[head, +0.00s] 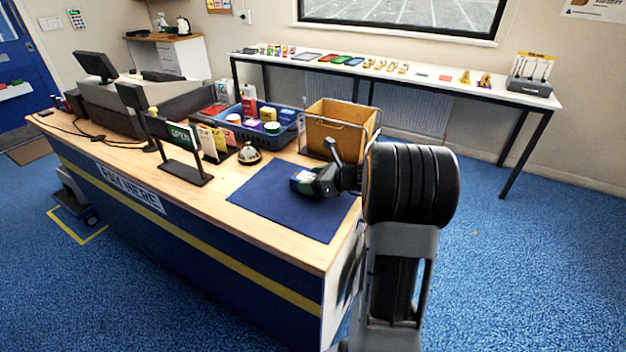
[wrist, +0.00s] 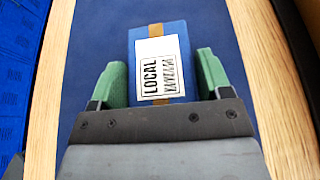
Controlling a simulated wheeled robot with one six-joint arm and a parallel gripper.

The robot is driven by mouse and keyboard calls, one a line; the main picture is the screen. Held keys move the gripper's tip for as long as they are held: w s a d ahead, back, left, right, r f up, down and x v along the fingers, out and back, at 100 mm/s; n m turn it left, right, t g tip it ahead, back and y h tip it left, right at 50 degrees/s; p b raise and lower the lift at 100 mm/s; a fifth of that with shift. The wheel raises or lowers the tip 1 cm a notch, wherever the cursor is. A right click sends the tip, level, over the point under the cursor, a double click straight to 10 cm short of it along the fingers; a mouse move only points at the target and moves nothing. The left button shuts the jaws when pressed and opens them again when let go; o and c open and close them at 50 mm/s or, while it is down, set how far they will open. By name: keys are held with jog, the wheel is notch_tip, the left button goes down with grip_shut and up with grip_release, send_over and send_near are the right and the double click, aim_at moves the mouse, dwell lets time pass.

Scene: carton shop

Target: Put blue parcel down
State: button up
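The blue parcel (wrist: 173,32) has a brown tape strip and a white label reading "LOCAL". In the wrist view it lies between the two green fingers of my gripper (wrist: 162,75). A narrow strip of mat shows between it and the right finger; the left finger is very close to its side. The gripper looks open around it. In the head view my gripper (head: 312,181) is low over the dark blue mat (head: 270,202) on the counter, with the parcel's pale label just showing. The parcel appears to rest on the mat; its near end is hidden by the gripper.
A wooden-sided box in a wire frame (head: 333,133) stands behind the mat. A bell (head: 249,155), a sign stand (head: 183,160) and a blue crate (head: 285,134) of goods are to the left. The front left of the mat is bare. The counter's right edge is close to my arm.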

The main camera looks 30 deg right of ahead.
jog(key=o, duration=0.3)
jog(key=shift+r, duration=0.1)
